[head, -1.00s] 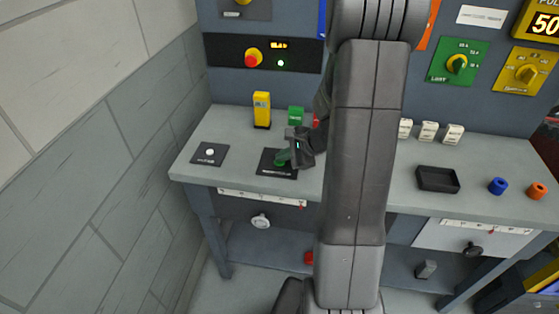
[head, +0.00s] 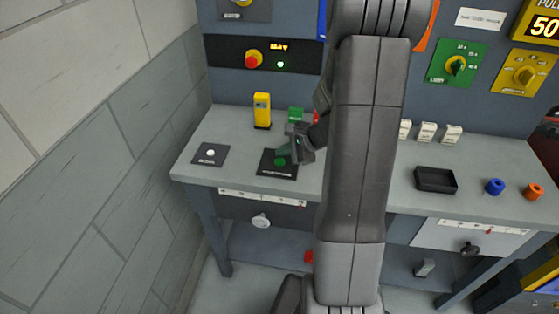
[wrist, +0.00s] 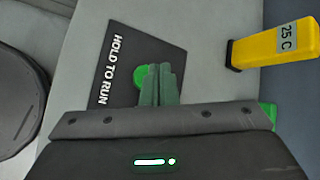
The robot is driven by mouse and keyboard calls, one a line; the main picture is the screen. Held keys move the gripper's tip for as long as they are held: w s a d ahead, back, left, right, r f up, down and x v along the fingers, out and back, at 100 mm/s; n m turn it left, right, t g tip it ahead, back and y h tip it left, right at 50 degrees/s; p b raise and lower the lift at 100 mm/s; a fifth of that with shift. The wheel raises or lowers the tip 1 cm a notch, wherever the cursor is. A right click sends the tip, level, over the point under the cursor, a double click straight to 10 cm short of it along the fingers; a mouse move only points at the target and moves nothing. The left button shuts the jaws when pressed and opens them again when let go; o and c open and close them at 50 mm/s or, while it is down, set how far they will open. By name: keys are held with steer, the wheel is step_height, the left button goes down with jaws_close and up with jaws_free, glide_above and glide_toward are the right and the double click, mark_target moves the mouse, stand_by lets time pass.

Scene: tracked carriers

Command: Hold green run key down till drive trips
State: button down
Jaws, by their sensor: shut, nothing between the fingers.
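The round green run key (head: 280,162) sits on a dark plate (head: 265,171) near the bench's front edge. In the wrist view the key (wrist: 139,78) shows beside the fingertips, partly hidden by them, and the plate (wrist: 112,72) reads "HOLD TO RUN". My gripper (head: 282,152) is shut and empty, its fingertips pointing down over the key; it also shows in the wrist view (wrist: 159,70). The tips look slightly above the key, but I cannot tell contact for sure. The drive panel (head: 229,53) has an orange-lit display (head: 279,47) and a green lamp (head: 281,64) that is lit.
A yellow block (head: 262,111) stands behind the key, marked "25 C" in the wrist view. A plate with a white button (head: 210,153) lies left, a red knob (head: 254,58) is on the panel. A black tray (head: 436,181) and two rings lie right.

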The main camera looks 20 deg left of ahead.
mark_target(284, 163)
step_height(284, 163, up, 5)
steer(key=p, duration=0.3)
steer(key=shift+p, duration=0.3)
steer(key=shift+f, duration=0.15)
steer(key=shift+d, duration=0.1)
stand_by(1.0)
